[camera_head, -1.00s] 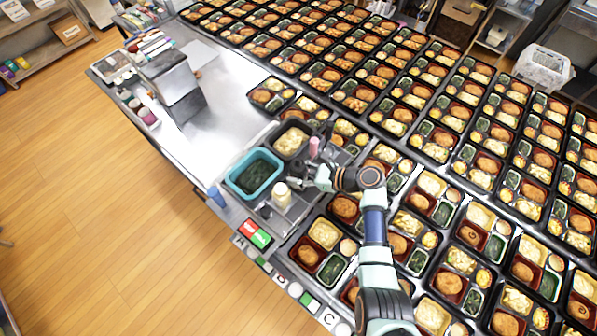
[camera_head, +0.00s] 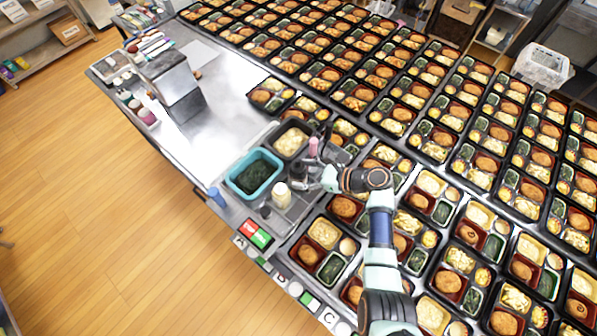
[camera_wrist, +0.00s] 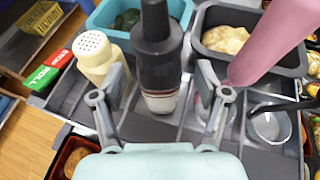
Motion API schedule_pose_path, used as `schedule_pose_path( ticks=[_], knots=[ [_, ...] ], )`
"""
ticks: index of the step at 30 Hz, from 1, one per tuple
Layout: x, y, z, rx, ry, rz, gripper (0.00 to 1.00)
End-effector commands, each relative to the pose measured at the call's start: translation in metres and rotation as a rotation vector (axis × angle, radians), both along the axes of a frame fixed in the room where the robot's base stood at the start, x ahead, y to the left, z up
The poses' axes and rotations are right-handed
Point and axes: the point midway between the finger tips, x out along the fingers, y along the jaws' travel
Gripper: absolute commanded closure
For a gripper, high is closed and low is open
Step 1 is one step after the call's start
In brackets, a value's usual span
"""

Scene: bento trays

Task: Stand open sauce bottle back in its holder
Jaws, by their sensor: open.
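A dark bottle with a narrow black nozzle (camera_wrist: 157,55) stands between and slightly beyond my fingers in the wrist view, with a pale band near its base. It appears upright in the grey holder (camera_wrist: 150,130), but how deep its base sits is unclear. In the head view the dark bottle (camera_head: 299,172) is small, just left of my gripper. My gripper (camera_wrist: 160,97) is open, one finger on each side of the bottle's lower part, with visible gaps. A pink bottle (camera_wrist: 272,42) is on the right, and a cream shaker (camera_wrist: 95,58) on the left.
A teal tub (camera_head: 232,184) with dark greens and a grey tub (camera_head: 275,150) with pale food stand behind the holder. Filled bento trays (camera_head: 322,232) crowd the right side. The steel counter (camera_head: 215,135) at the upper left has free room.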

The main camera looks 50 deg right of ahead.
Motion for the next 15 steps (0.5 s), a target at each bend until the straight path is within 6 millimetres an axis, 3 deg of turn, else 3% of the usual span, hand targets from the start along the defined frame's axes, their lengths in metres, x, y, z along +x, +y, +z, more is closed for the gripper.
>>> schedule_pose_path(
  ticks=[9, 15],
  knots=[
    [-0.066, -0.028, 0.03, -0.002, -0.001, -0.005, 0.25],
    [-0.083, -0.035, 0.038, -0.001, -0.001, -0.003, 0.25]
  ],
)
